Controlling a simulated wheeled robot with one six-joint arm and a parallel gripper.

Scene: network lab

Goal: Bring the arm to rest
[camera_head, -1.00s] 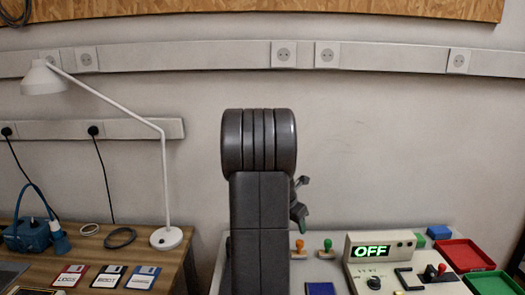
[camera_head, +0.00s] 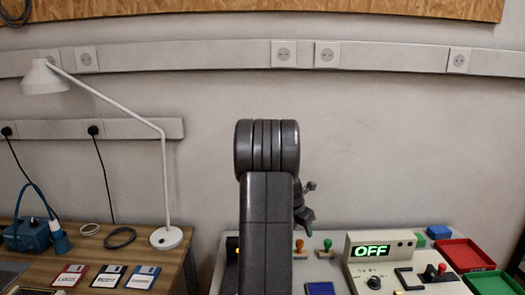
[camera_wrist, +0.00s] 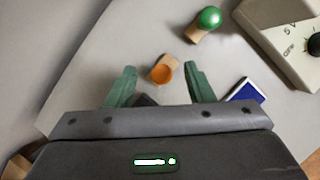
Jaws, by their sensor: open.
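My gripper (camera_wrist: 157,84) shows in the wrist view with its two green fingers spread apart and nothing held between them. In the head view my arm stands upright in the middle, and part of the gripper (camera_head: 304,208) shows at its right side, above the light table. The wrist view looks down on a stamp with an orange knob (camera_wrist: 162,72) that appears between and beyond the fingertips. A stamp with a green knob (camera_wrist: 210,18) is farther off. Whether anything touches the fingers cannot be told, but no contact shows.
A control box (camera_head: 378,262) with a display reading OFF stands on the light table at right, with red (camera_head: 466,254) and green trays beyond. A blue pad (camera_head: 320,288) lies near the stamps. A white lamp (camera_head: 166,237) and floppy disks (camera_head: 108,277) are on the wooden table at left.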

